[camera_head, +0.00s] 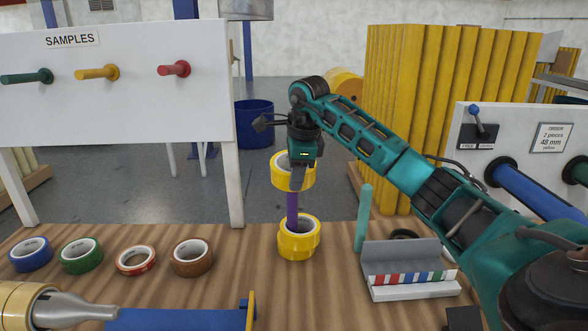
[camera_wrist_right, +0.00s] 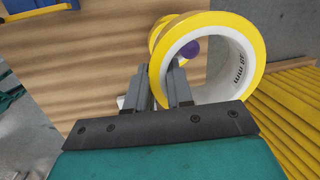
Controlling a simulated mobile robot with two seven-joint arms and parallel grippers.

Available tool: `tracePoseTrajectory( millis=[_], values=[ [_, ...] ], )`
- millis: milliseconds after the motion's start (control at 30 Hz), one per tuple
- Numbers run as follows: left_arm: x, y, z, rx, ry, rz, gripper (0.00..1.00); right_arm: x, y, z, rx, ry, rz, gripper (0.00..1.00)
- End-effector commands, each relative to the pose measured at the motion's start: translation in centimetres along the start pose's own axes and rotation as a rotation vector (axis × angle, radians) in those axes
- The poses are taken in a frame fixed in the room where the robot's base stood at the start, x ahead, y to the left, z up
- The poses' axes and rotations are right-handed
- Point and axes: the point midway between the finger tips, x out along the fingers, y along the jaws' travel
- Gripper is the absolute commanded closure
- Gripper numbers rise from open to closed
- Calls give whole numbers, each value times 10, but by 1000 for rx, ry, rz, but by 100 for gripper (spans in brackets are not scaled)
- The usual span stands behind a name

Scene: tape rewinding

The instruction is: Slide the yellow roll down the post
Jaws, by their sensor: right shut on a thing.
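The yellow roll (camera_head: 281,172) has a white core and hangs at the upper part of the purple post (camera_head: 292,212). My right gripper (camera_head: 299,180) is shut on its wall. The held roll also shows in the right wrist view (camera_wrist_right: 255,50), with the fingers (camera_wrist_right: 165,85) pinching its left wall. There the post's round purple end (camera_wrist_right: 190,51) shows through the roll's opening, near its left side. I cannot tell whether the roll encircles the post's tip or is just above it. More yellow tape (camera_head: 299,243) sits around the post's foot. My left gripper is not in view.
Blue (camera_head: 30,253), green (camera_head: 80,256), red-and-white (camera_head: 135,260) and brown (camera_head: 191,257) rolls lie on the wooden table to the left. A teal upright rod (camera_head: 363,218) and a grey holder (camera_head: 400,262) stand right of the post. A samples board (camera_head: 120,110) stands behind.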

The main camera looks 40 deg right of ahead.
Motion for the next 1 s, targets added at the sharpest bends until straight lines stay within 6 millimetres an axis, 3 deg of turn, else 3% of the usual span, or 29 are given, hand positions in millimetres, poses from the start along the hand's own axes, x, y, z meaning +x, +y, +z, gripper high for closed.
tracePoseTrajectory(
  millis=[33, 167, 1000],
  values=[
    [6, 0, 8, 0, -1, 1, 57, 11, 2, -1, -1, -1, 0, 100],
    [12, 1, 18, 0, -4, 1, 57, 23, 5, -2, -1, -2, 1, 100],
    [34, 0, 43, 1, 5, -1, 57, 101, 20, -11, 0, 0, 0, 100]
  ],
)
